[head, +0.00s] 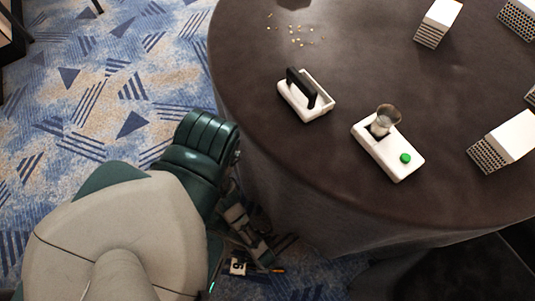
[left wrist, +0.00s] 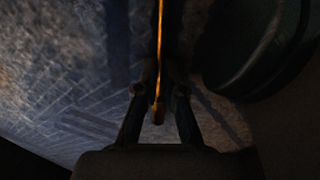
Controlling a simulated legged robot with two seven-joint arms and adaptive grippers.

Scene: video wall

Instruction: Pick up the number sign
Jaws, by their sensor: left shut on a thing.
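My left arm reaches down beside the table in the head view. My left gripper (head: 258,258) is low, below the tabletop level and off its edge. A small white card with a dark number, the number sign (head: 238,267), shows at the gripper's fingers. In the left wrist view, my left gripper (left wrist: 158,97) is shut on a thin dark upright piece with an orange edge (left wrist: 158,50), which looks like the sign seen edge-on. Most of the sign is hidden or dark. My right gripper is not in view.
The round dark table (head: 330,160) stands right of my arm, its cloth hanging close to the gripper. Carpet at left is open.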

